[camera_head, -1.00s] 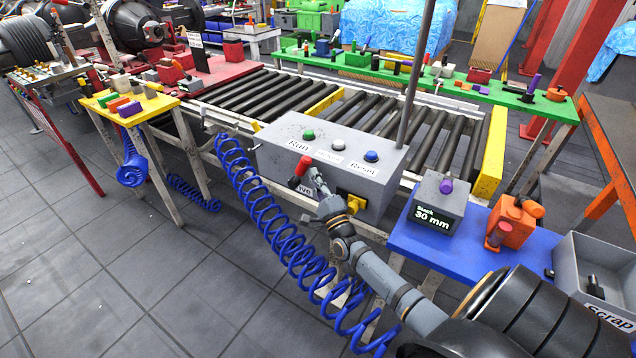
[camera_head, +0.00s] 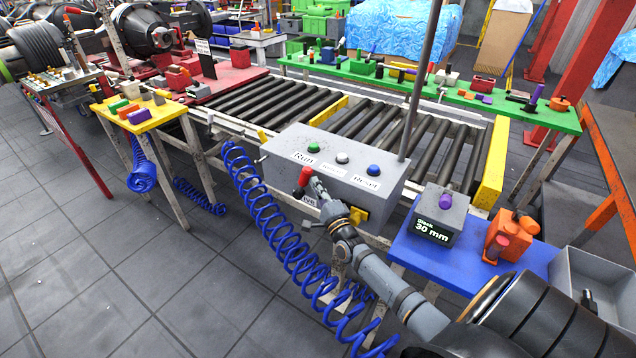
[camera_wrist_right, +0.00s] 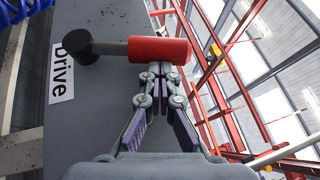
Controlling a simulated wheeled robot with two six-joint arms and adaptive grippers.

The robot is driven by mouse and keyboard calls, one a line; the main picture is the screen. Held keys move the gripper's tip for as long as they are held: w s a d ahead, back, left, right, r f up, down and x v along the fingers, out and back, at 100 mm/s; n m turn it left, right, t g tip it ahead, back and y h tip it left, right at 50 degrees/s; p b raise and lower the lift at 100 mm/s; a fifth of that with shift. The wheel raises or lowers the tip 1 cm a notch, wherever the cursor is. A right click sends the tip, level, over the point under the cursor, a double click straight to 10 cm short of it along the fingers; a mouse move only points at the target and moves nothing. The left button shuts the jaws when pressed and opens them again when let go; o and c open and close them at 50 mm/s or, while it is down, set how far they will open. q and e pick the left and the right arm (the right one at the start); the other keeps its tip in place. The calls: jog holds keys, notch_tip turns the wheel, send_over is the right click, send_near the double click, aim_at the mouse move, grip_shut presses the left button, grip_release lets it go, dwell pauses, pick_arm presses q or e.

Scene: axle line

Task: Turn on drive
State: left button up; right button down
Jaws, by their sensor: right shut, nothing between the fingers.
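The drive switch is a lever with a red handle (camera_head: 304,176) on the front of the grey control box (camera_head: 290,176). Its Drive label (camera_head: 309,201) sits just below. In the right wrist view the red handle (camera_wrist_right: 158,50) joins a dark pivot (camera_wrist_right: 78,47) by a grey stem, near the Drive label (camera_wrist_right: 62,73). My right gripper (camera_head: 315,184) is shut and empty. Its fingertips (camera_wrist_right: 158,72) are right at the side of the handle; I cannot tell whether they touch. My left gripper is not in view.
The box top has a green Run button (camera_head: 313,148), a white button (camera_head: 342,158) and a blue Reset button (camera_head: 374,169). A yellow-based part (camera_head: 357,215) is right of the lever. A blue coiled hose (camera_head: 262,222) hangs left. A blue table (camera_head: 408,245) stands right.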

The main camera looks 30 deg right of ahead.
aim_at(309, 176)
jog(key=w+r+g+p, duration=0.1)
jog(key=p, duration=0.1)
jog(key=w+a+r+n+g+p, duration=0.1)
jog(key=p, duration=0.2)
jog(key=shift+w+r+n+y, duration=0.15)
jog(key=shift+r+n+y, duration=0.05)
jog(key=shift+n+y, duration=0.1)
jog(key=shift+w+a+r+p, duration=0.1)
jog(key=shift+w+a+p, duration=0.1)
jog(key=shift+w+p, duration=0.3)
jog(key=shift+w+a+r+b, duration=0.1)
jog(key=shift+w+a+b, duration=0.25)
jog(key=shift+w, duration=0.55)
jog(key=shift+w+a+r+b, duration=0.1)
jog(key=shift+w+a+b, duration=0.2)
jog(key=shift+w, duration=0.55)
jog(key=shift+r, duration=0.1)
